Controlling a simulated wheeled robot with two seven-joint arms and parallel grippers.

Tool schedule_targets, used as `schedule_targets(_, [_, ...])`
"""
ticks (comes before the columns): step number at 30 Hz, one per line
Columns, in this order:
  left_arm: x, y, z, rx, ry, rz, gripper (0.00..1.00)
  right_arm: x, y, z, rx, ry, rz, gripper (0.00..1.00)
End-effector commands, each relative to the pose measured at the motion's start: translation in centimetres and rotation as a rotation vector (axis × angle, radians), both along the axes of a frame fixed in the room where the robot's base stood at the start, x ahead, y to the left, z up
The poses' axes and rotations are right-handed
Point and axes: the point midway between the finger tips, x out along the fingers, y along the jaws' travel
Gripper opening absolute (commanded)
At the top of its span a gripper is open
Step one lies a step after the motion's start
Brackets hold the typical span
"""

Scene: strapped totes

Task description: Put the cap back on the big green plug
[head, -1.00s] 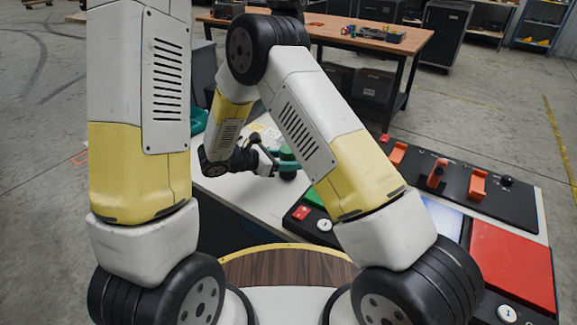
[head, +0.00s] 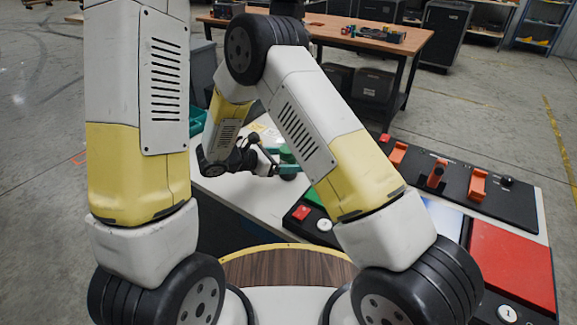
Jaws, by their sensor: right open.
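A dark green round piece (head: 288,156) stands on the white table, partly hidden by my right arm. I cannot tell whether it is the big green plug, its cap or both together. My right gripper (head: 280,160) is open at this green piece, with teal-green finger parts beside it. Whether the fingers touch it is too small to tell. My left arm rises at the left, and its gripper is out of view. No separate cap can be made out.
A black panel with orange parts (head: 435,176) lies at the right of the white table (head: 235,190). A red panel (head: 512,262) is in front of it. A red button (head: 301,213) and a white button (head: 324,225) sit near the table's front. A teal bin (head: 197,121) stands at the left.

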Motion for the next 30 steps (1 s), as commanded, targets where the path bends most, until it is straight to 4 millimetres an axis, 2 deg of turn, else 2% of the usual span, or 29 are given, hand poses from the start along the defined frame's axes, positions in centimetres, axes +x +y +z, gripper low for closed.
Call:
schedule_targets(9, [0.0,0.0,0.0,0.000,0.000,0.000,0.95,-2.4,4.3,2.0,0.002,-0.001,0.005,0.76])
schedule_targets(13, [0.0,0.0,0.0,0.000,0.000,0.000,0.95,-3.1,5.4,2.6,0.001,-0.002,0.002,0.76])
schedule_targets(30, [0.0,0.1,0.0,0.000,-0.002,0.001,0.95,-3.4,5.8,2.9,0.003,-0.001,-0.001,0.76])
